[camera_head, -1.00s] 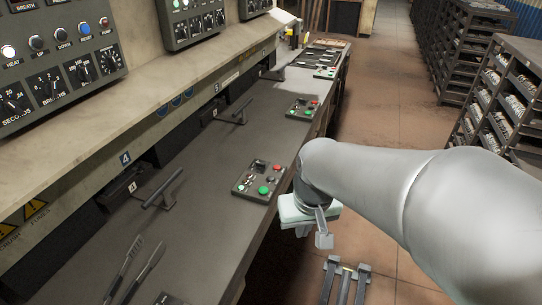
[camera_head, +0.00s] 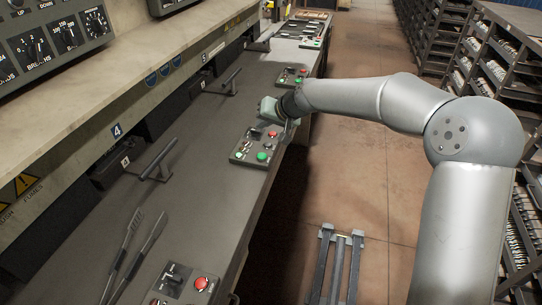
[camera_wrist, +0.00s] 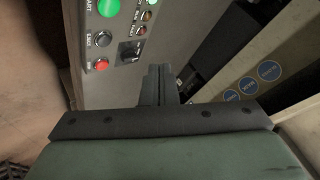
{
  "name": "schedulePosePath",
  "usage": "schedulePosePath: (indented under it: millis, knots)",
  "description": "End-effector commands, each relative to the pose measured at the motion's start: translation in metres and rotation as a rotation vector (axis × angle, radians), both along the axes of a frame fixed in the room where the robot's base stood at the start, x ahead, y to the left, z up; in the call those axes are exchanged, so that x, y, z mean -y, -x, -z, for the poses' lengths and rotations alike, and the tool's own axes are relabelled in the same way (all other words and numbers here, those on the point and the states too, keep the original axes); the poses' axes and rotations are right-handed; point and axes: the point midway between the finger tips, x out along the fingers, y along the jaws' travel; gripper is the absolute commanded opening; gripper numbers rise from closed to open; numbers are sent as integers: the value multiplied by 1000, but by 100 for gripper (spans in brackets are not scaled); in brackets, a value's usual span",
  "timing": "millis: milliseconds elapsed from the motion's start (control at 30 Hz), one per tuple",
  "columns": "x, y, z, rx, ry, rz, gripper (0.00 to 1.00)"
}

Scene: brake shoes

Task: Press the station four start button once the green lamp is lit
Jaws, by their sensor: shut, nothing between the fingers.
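The station four control box (camera_head: 240,158) lies on the bench, in line with the "4" plates (camera_head: 116,130). It carries a green button (camera_head: 262,156) near its front and a red button (camera_head: 272,134). My gripper (camera_wrist: 158,72) is shut and empty, near the box's far end in the head view, where its fingertips are not clear. In the wrist view a panel shows a large green START button (camera_wrist: 108,8), a dark button (camera_wrist: 103,39), a red button (camera_wrist: 101,64) and a selector (camera_wrist: 130,52). Small lamps (camera_wrist: 145,15) sit beside them; whether the green one is lit I cannot tell.
A lever handle (camera_head: 157,160) and tongs (camera_head: 135,245) are on the bench (camera_head: 205,205). Another control box (camera_head: 291,76) lies farther along.

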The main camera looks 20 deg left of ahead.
Motion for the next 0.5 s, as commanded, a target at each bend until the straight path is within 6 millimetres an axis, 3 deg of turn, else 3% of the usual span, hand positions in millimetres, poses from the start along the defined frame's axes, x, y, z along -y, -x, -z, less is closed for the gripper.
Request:
schedulePosePath:
  millis: [267, 500]
  knots:
    - [1, 1, 1, 0, 2, 1, 0]
    - [1, 1, 16, -3, 3, 0, 0]
